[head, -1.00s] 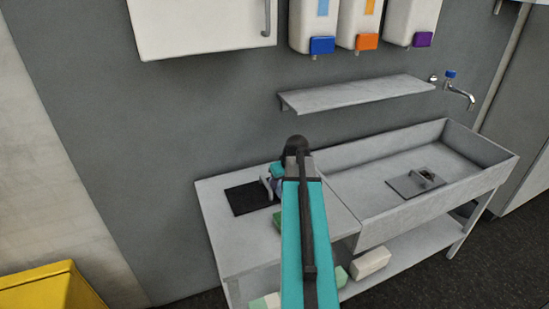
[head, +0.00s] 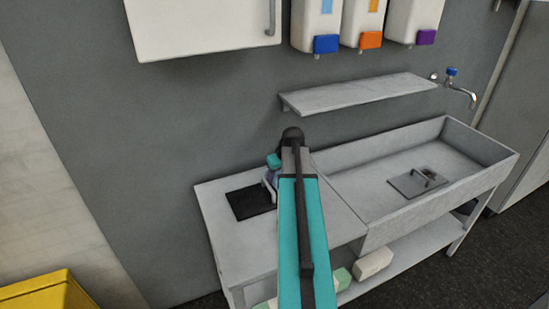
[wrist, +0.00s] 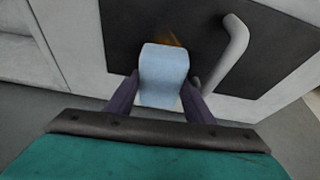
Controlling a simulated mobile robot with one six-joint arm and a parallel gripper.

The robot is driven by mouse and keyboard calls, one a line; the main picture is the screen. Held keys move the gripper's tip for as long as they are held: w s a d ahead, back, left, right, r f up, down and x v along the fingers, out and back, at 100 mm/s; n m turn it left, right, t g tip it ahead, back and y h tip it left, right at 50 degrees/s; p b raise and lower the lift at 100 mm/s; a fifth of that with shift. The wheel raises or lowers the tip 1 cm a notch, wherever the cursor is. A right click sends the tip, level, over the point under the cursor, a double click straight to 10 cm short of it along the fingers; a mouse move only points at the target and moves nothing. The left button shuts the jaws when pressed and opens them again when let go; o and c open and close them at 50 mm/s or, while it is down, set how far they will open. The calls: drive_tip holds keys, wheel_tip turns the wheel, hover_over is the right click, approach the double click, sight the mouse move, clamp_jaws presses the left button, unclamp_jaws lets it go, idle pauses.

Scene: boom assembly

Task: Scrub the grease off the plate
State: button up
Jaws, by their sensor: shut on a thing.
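A dark, flat plate (head: 250,203) lies on the left worktop. In the wrist view the dark plate (wrist: 125,30) has a pale grey curved handle (wrist: 236,50) to the right and an orange-brown smear (wrist: 168,39). My gripper (wrist: 162,85) has purple fingers and is shut on a pale blue block (wrist: 163,72). The block is over the plate beside the smear and partly covers it; I cannot tell if it touches. In the head view my arm mostly hides the gripper and block.
The sink basin (head: 365,228) is right of the worktop (head: 222,235). A wall shelf (head: 355,94) and dispensers (head: 370,15) are above, with a tap (head: 462,90) at right. A white block (head: 373,263) lies on the lower shelf. A yellow bin (head: 45,295) stands at left.

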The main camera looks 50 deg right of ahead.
sight(276, 174)
drive_tip(key=shift+w+r+p, duration=0.2)
drive_tip(key=shift+r+p, duration=0.4)
drive_tip(key=shift+r, duration=0.55)
drive_tip(key=shift+w+r+p, duration=0.2)
drive_tip(key=shift+r+p, duration=0.35)
drive_tip(key=shift+r, duration=0.6)
drive_tip(key=shift+s+r+p, duration=0.1)
drive_tip(key=shift+r+p, duration=0.8)
drive_tip(key=shift+r, duration=0.85)
drive_tip(key=shift+w+a, duration=0.2)
drive_tip(key=w+a+r+n+b, duration=0.15)
drive_tip(key=w+a, duration=0.35)
drive_tip(key=a, duration=0.6)
drive_tip(key=w+a+r+b, duration=0.1)
drive_tip(key=w+a+b, duration=0.2)
drive_tip(key=w+a, duration=0.55)
drive_tip(key=s+a+r+n+y+b, duration=0.1)
drive_tip(key=a+r+b, duration=0.2)
drive_tip(key=a, duration=2.3)
drive_tip(key=shift+a+r+b, duration=0.2)
drive_tip(key=shift+a+b, duration=0.1)
drive_tip(key=shift+b, duration=0.2)
